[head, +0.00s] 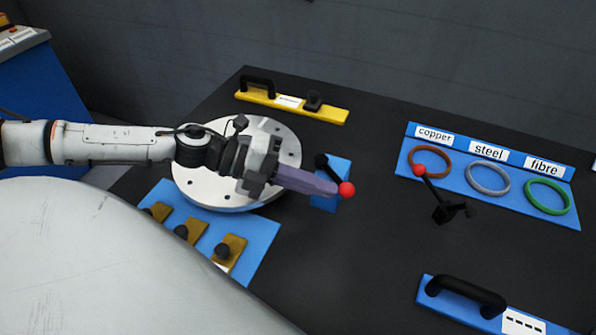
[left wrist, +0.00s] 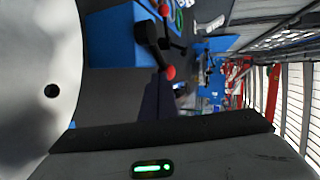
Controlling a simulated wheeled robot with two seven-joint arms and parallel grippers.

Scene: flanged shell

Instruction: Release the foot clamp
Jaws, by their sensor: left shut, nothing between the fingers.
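A clamp with a black lever and red ball knob (head: 346,189) sits on a blue block (head: 341,167) beside the round metal flange plate (head: 205,182). In the left wrist view its knob (left wrist: 168,72) and black lever (left wrist: 148,38) stand close to my fingers. My left gripper (head: 332,189) is shut and empty, its purple fingers pointing right with the tips right at the knob. I cannot tell whether they touch it. A second black lever clamp with a red knob (head: 419,170) stands on the table to the right. Which is the foot clamp is not labelled. My right gripper is out of view.
A blue board (head: 405,161) holds copper, steel and fibre rings at the right. A yellow bar (head: 330,115) with a black handle lies at the back. A blue plate (head: 262,232) with several brass tabs lies in front of the flange. A black handle (head: 466,292) is at front right.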

